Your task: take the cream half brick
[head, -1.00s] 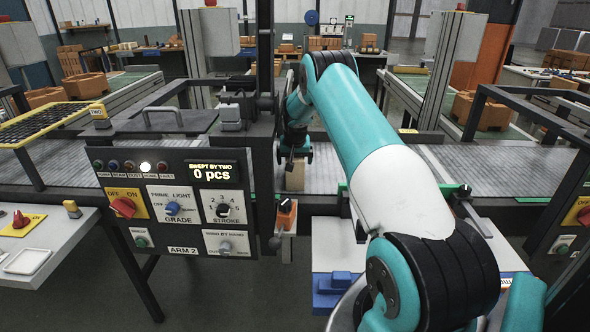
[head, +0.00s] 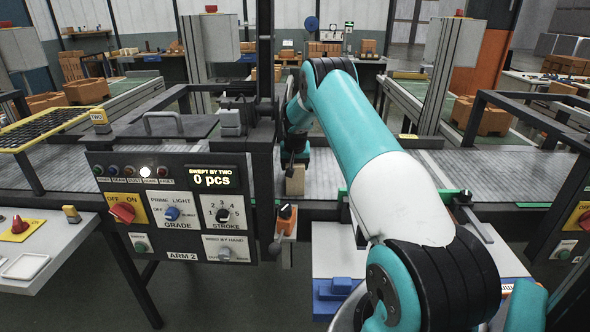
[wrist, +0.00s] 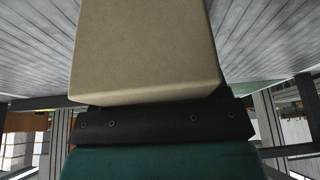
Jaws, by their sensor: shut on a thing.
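The cream half brick (head: 295,181) shows in the head view below my gripper (head: 294,162), at the near side of the grey conveyor. In the wrist view the brick (wrist: 145,50) fills the upper middle, large and close, with plain tan faces. A dark gripper bar (wrist: 160,126) lies right against its lower edge. My gripper is shut on the brick. The fingertips are mostly hidden in both views. I cannot tell whether the brick touches the belt or hangs just above it.
The grey conveyor (head: 400,168) runs across the middle. A control panel (head: 170,207) reading 0 pcs and a dark post (head: 265,90) stand close left of my gripper. An orange-topped device (head: 286,215) is just below the brick.

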